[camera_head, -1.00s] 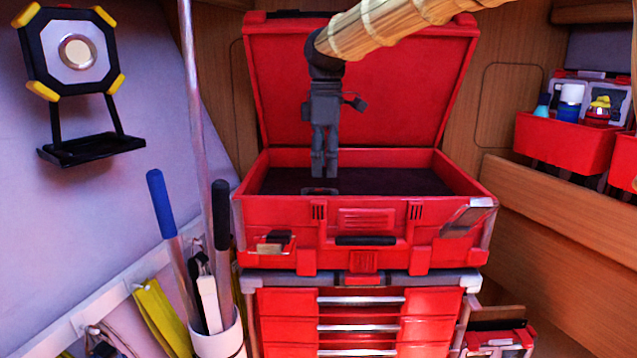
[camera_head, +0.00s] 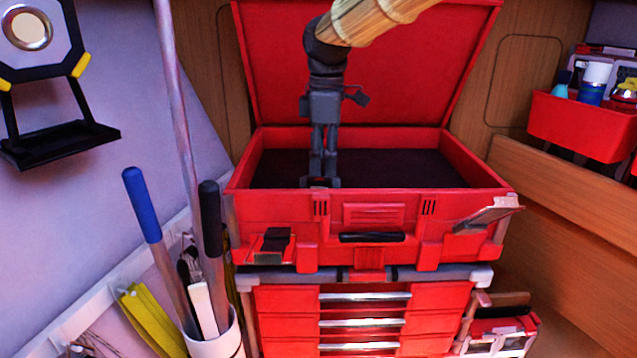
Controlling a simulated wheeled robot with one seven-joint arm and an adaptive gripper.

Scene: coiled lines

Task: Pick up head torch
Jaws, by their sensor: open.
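My gripper (camera_head: 324,170) points straight down into the open red toolbox (camera_head: 290,208), its two dark fingers a little apart. A small dark object (camera_head: 321,183), which may be the head torch, shows at the fingertips just behind the toolbox's front wall. It is too small and dark to identify surely, and its lower part is hidden by the wall. I cannot tell whether the fingers touch it. Nothing is clearly held between them.
The toolbox lid (camera_head: 400,70) stands open behind my arm. A drawer cabinet (camera_head: 285,300) is below. At left are a white holder (camera_head: 225,340) with blue and black handles, a pole (camera_head: 180,100) and a work lamp (camera_head: 40,75). A red bin (camera_head: 580,125) with bottles is at right.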

